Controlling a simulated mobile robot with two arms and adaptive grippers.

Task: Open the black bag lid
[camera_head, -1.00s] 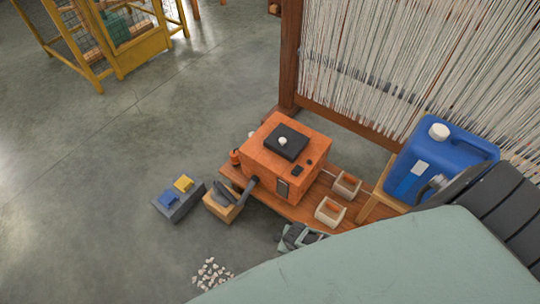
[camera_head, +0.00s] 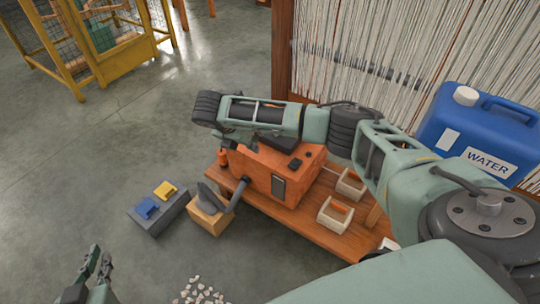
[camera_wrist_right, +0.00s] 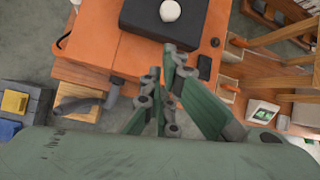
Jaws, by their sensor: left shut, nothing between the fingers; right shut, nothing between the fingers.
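A flat black square lid (camera_wrist_right: 190,22) with a white round knob (camera_wrist_right: 170,11) lies on top of an orange box (camera_wrist_right: 95,40). In the head view my right arm covers most of the lid, and only a dark edge (camera_head: 280,144) shows above the orange box (camera_head: 265,172). My right gripper (camera_wrist_right: 163,72) is shut and empty. In the right wrist view its fingers appear just below the lid's near edge, over the box; contact cannot be told. My left gripper (camera_head: 98,258) is shut and empty at the lower left, away from the box.
The box stands on a wooden bench with two small open trays (camera_head: 336,213). A grey block (camera_head: 158,208) and pale pieces (camera_head: 200,291) lie on open floor.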

